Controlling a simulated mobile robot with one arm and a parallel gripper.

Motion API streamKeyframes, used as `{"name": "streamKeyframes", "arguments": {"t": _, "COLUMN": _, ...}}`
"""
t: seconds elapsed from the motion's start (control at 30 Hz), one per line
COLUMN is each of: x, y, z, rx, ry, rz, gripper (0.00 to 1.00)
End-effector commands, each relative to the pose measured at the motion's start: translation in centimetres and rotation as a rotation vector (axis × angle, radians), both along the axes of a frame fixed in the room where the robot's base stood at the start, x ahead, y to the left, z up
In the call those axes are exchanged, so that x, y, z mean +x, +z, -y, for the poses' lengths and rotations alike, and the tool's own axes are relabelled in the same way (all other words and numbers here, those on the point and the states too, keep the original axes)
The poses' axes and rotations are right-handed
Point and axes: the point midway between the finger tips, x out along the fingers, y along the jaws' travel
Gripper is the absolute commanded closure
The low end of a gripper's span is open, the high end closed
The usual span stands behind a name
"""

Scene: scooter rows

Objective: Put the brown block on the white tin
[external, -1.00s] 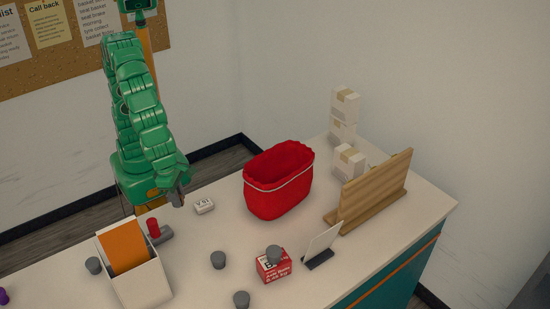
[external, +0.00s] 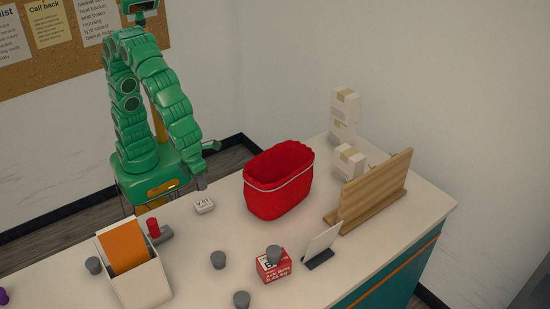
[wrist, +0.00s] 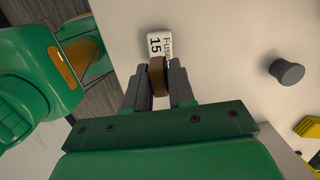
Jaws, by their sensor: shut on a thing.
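My gripper (wrist: 157,80) is shut on the brown block (wrist: 157,72), a small piece held between the two grey fingers in the wrist view. The white tin (wrist: 160,43), a small box with dark lettering and "15" on it, lies on the counter just beyond the fingertips in the wrist view, partly covered by the block and a finger. In the external view the white tin (external: 204,206) is left of the red basket, and my gripper (external: 202,183) is close behind and above it. The block cannot be made out there. I cannot tell whether block and tin touch.
The red basket (external: 278,185) stands right of the tin. A white holder with an orange front (external: 140,280) and a red-and-grey piece (external: 156,231) are at the left. Several grey knobs (external: 218,260) are in front. The counter around the tin is mostly clear.

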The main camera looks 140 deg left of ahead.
Motion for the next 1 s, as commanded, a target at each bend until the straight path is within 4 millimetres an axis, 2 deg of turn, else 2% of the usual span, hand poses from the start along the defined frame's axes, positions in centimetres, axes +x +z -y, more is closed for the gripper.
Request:
{"name": "streamKeyframes", "arguments": {"t": 0.2, "x": 0.0, "y": -3.0, "z": 0.0, "rx": 0.000, "ry": -0.001, "rz": -0.002, "gripper": 1.00}}
{"name": "streamKeyframes", "arguments": {"t": 0.37, "x": -0.1, "y": -4.2, "z": 0.0, "rx": -0.001, "ry": 0.000, "rz": -0.006, "gripper": 1.00}}
{"name": "streamKeyframes", "arguments": {"t": 0.6, "x": -0.1, "y": -6.8, "z": 0.0, "rx": 0.000, "ry": -0.002, "rz": -0.005, "gripper": 1.00}}
{"name": "streamKeyframes", "arguments": {"t": 1.0, "x": 0.0, "y": -7.2, "z": 0.0, "rx": 0.000, "ry": -0.003, "rz": -0.002, "gripper": 1.00}}
